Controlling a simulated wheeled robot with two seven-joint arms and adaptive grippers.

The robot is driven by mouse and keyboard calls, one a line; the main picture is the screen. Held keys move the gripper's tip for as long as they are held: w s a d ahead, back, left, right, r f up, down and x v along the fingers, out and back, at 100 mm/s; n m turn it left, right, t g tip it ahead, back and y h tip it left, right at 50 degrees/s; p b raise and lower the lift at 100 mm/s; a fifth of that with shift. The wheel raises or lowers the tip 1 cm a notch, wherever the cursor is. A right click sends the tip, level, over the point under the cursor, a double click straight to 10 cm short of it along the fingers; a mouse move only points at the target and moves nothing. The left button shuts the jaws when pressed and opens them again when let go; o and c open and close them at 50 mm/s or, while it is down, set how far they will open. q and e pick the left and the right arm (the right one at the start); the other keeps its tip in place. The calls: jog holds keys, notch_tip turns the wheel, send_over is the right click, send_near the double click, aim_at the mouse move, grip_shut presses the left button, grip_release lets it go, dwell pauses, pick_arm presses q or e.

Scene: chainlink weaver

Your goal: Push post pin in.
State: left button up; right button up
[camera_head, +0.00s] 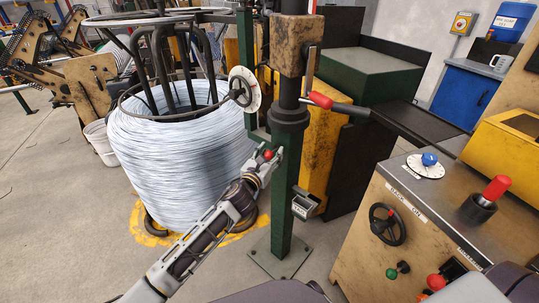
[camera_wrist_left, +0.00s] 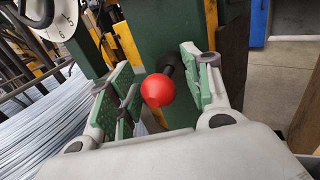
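The post pin shows as a red ball knob (camera_wrist_left: 158,90) on a short dark stem, sticking out of the green post (camera_wrist_left: 150,30) in the left wrist view. In the head view the red knob (camera_head: 268,154) is at the post's left side. My left gripper (camera_head: 268,160) is at the knob, and in the left wrist view its green-padded fingers (camera_wrist_left: 160,88) stand apart on either side of it. Gaps show between the knob and both fingers. The far end of the stem is hidden at the post. The right gripper cannot be made out in the head view.
A large wire coil (camera_head: 170,140) stands left of the post. A dial (camera_head: 244,90) sits on the post's left. A red-handled lever (camera_head: 335,105) reaches right. A control cabinet (camera_head: 400,215) with a handwheel (camera_head: 387,224) and red knobs stands at right. A small box (camera_head: 305,205) hangs on the post.

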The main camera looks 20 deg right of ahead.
aim_at(267, 158)
pick_arm(q)
jog(key=shift+a, duration=0.1)
jog(key=shift+v, duration=2)
jog(key=v, duration=0.8)
jog(key=shift+r, duration=0.15)
